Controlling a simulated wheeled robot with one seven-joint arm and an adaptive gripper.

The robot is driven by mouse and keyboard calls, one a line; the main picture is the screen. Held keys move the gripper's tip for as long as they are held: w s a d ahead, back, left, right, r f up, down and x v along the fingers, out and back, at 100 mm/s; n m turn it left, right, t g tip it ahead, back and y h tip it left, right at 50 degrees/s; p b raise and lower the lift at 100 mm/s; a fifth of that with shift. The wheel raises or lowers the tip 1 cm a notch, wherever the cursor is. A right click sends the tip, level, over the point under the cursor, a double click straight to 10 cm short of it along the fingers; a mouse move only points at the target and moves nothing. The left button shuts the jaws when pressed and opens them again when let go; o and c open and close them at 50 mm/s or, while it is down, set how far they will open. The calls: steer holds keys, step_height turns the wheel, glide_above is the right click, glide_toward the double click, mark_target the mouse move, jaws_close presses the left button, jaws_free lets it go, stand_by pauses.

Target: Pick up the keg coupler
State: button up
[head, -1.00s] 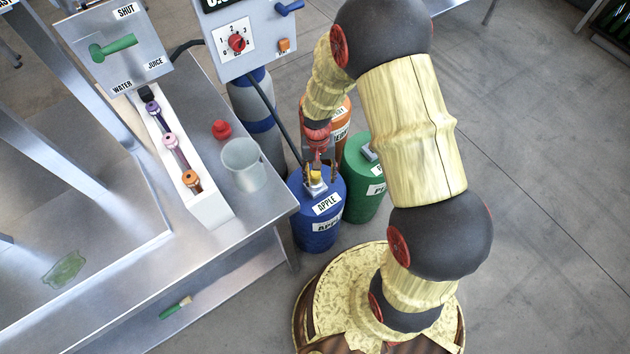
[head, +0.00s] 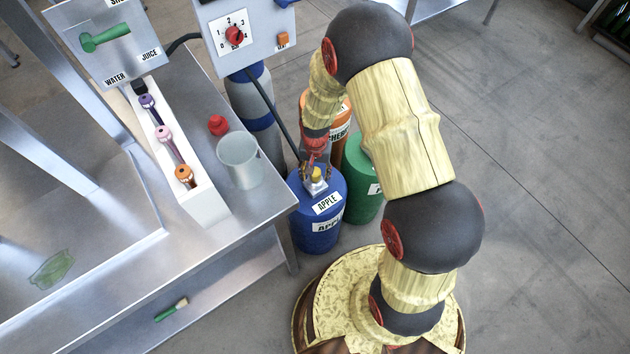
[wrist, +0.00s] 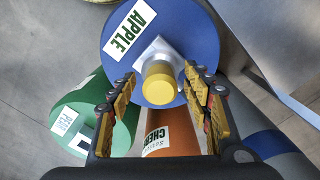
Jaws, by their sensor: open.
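The keg coupler (head: 316,174), a silver block with a round yellow top, sits on top of the blue APPLE keg (head: 316,239). In the wrist view, the coupler's yellow top (wrist: 159,82) is near the middle, with the keg (wrist: 196,38) behind it. My gripper (head: 315,166) is right at the coupler from above. In the wrist view my gripper (wrist: 163,84) is open, with one finger on each side of the yellow top. Gaps show between the fingers and the yellow top.
A green keg (head: 362,180) and an orange keg (head: 340,138) stand close beside the blue one. A grey cylinder (head: 255,110) and a black hose (head: 268,103) are behind it. The metal table (head: 235,205) with a clear jug (head: 240,160) is at left.

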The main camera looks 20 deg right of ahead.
steer(key=c, duration=0.3)
jaws_close()
stand_by(0.5)
